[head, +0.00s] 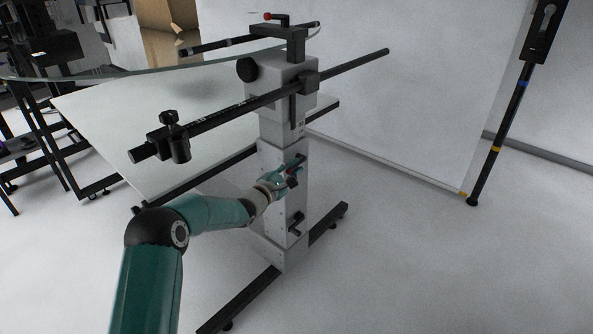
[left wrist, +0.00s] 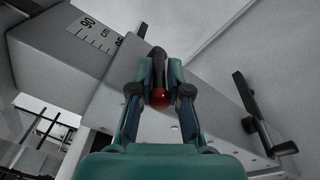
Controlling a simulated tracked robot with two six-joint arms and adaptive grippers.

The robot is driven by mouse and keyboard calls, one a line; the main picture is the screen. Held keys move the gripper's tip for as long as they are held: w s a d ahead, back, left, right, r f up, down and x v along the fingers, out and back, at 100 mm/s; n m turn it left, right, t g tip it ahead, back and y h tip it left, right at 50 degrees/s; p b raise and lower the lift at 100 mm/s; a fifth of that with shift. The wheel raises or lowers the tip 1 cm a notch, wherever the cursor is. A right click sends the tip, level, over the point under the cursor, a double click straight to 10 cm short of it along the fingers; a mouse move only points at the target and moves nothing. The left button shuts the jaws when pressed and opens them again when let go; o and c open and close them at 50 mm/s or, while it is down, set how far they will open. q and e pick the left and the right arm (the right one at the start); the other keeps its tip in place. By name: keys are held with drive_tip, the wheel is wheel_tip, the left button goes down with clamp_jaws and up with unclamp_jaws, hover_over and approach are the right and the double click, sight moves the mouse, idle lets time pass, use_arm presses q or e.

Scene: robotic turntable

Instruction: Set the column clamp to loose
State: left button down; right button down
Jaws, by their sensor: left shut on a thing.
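The column clamp is a small lever with a red tip (head: 290,171) on the grey column (head: 283,151) of the stand, about halfway up. My left gripper (head: 281,181) reaches it from the left in the head view. In the left wrist view, the black lever with its red ball (left wrist: 160,98) lies between the two fingers, and my left gripper (left wrist: 160,78) is shut on it. The fingers hide part of the lever, so its exact angle is hard to tell. My right gripper is not in view.
A black horizontal bar (head: 350,65) crosses the column above my gripper. Another black handle (head: 296,222) sits lower on the column. A black foot (head: 240,301) runs along the floor. A white panel (head: 400,90) stands behind.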

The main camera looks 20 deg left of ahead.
use_arm(q)
drive_tip(key=shift+w+d+f+n+t+h+b, duration=0.15)
drive_tip(key=shift+f+t+b, duration=0.45)
drive_tip(key=shift+t+b, duration=1.05)
drive_tip(key=shift+w+a+f+n+t+h+b, duration=0.2)
drive_tip(key=shift+f+t+b, duration=0.45)
drive_tip(key=shift+b, duration=2)
drive_tip(key=shift+w+d+f+n+t+h+b, duration=0.2)
drive_tip(key=shift+f+t+b, duration=0.3)
drive_tip(key=shift+t+b, duration=1.2)
drive_tip(key=shift+s+g+b, duration=0.1)
drive_tip(key=shift+g+b, duration=0.35)
drive_tip(key=shift+g, duration=0.05)
drive_tip(key=c, duration=1.5)
unclamp_jaws()
drive_tip(key=shift+o, duration=0.2)
drive_tip(key=shift+r, duration=0.1)
drive_tip(key=v, duration=1.2)
